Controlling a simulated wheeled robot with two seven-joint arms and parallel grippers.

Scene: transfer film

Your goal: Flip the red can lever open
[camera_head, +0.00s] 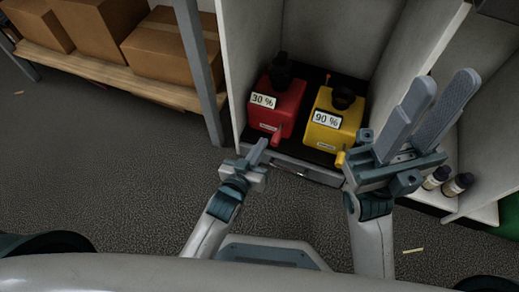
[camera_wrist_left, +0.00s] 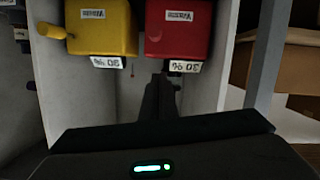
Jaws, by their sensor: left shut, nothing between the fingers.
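The red can (camera_head: 278,106), labelled 30 %, stands in a cabinet bay, with its small red lever (camera_head: 277,139) at its lower front. My left gripper (camera_head: 259,149) is shut and empty, just in front of the red can and a little left of the lever. In the left wrist view, the red can (camera_wrist_left: 178,32) appears upside down beyond the shut fingers (camera_wrist_left: 160,90); its lever cannot be made out there. My right gripper (camera_head: 440,90) is open and empty, raised to the right of the cans.
A yellow can (camera_head: 332,125) labelled 90 % stands right beside the red one, with its own yellow lever (camera_head: 341,158). Cabinet walls (camera_head: 243,70) close in the bay's sides. Bottles (camera_head: 458,184) stand on the right. Cardboard boxes (camera_head: 172,45) sit on a shelf at left.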

